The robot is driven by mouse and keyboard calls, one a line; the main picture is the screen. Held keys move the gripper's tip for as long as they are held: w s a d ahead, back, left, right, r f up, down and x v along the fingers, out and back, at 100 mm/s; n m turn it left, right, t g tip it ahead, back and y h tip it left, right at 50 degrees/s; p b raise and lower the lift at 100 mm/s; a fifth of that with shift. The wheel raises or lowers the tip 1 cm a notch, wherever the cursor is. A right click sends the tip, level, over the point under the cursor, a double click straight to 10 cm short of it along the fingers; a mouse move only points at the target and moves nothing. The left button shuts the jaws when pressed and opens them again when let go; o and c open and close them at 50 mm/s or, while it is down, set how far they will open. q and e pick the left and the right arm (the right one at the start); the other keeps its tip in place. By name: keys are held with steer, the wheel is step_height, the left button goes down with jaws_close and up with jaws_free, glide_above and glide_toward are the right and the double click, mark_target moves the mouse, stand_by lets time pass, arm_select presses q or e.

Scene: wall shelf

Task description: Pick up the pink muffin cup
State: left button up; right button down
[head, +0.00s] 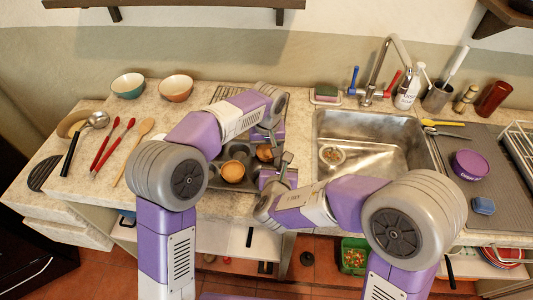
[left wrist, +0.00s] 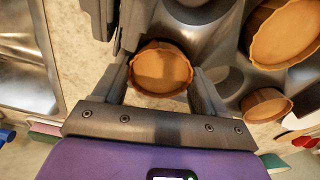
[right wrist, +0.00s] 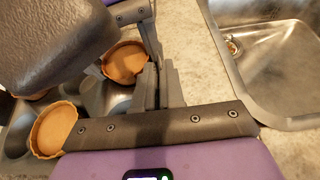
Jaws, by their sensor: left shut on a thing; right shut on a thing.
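No cup looks pink; the muffin cups show orange-brown. One muffin cup (head: 265,153) is at the right side of the dark muffin tray (head: 215,180). My left gripper (head: 267,138) is shut on this cup, with a finger on each side of it in the left wrist view (left wrist: 162,68). Whether the cup is clear of its hollow I cannot tell. Another cup (head: 232,172) sits in the tray. My right gripper (head: 284,162) is nearly closed at the tray's right edge, apparently on its rim; its grip is partly hidden.
A steel sink (head: 400,150) is right of the tray. Bowls (head: 128,85) and long-handled utensils (head: 115,140) lie to the left. A purple tin (head: 470,164) and a blue sponge (head: 483,205) are right of the sink. My two grippers are very close together.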

mark_target(266, 150)
arm_select(q)
steer(key=shift+c, duration=0.4)
arm_select(e)
steer(key=c, duration=1.2)
jaws_free()
arm_select(q)
step_height(266, 150, up, 10)
arm_select(e)
steer(key=shift+o, duration=0.2)
steer(key=v, duration=1.2)
steer(key=shift+a, duration=0.1)
